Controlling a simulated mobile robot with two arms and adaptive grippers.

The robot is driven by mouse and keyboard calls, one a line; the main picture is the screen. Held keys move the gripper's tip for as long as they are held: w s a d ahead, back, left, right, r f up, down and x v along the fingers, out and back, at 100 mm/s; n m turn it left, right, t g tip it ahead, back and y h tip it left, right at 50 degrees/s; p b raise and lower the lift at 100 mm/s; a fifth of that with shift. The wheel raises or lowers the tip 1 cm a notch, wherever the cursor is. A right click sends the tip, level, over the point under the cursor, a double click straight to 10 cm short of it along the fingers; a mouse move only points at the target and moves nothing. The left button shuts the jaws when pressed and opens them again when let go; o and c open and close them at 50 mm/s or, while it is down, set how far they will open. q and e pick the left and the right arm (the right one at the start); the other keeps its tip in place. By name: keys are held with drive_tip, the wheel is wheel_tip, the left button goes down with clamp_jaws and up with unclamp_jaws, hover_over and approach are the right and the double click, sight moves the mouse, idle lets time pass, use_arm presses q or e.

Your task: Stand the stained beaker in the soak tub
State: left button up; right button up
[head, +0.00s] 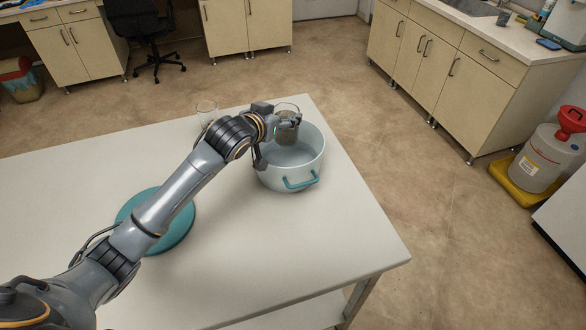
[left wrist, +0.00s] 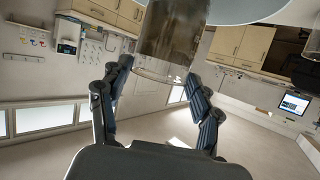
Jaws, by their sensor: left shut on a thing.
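The stained beaker (head: 287,132) is a clear glass with a brownish, murky tint. My left gripper (head: 280,122) is shut on it, at the far side of the soak tub (head: 283,178). The tub is a white pot with a teal handle, standing on the table. The beaker appears above the tub's far part; I cannot tell whether its base is below the rim. In the left wrist view the brown-tinted beaker (left wrist: 171,38) sits between the two fingers, and a pale rounded part of the tub (left wrist: 240,10) shows at the top. My right gripper is not in view.
Another clear glass beaker (head: 207,109) stands on the white table (head: 345,235) left of the tub, close to my arm. A round teal lid (head: 180,228) lies under my left arm. The table's right edge is near the tub; the front right surface is clear.

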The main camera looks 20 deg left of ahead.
use_arm(q)
drive_tip(key=shift+w+a+f+b, duration=0.1)
drive_tip(key=shift+w+f+b, duration=0.1)
drive_tip(key=shift+f, duration=0.2)
drive_tip(key=shift+w+a+f+b, duration=0.1)
drive_tip(key=shift+f+b, duration=0.05)
drive_tip(key=shift+f, duration=0.25)
drive_tip(key=shift+s+f, duration=0.1)
drive_tip(key=shift+f, duration=0.3)
drive_tip(key=f, duration=0.2)
drive_tip(key=f+p, duration=0.1)
drive_tip(key=f, duration=0.5)
drive_tip(key=shift+s+d+f+p, duration=0.1)
drive_tip(key=shift+d+p, duration=0.15)
drive_tip(key=shift+p, duration=0.05)
drive_tip(key=shift+f, duration=0.55)
drive_tip(key=o, duration=1.2)
drive_tip(key=shift+f, duration=0.1)
drive_tip(key=shift+o, duration=0.2)
drive_tip(key=shift+d, duration=0.1)
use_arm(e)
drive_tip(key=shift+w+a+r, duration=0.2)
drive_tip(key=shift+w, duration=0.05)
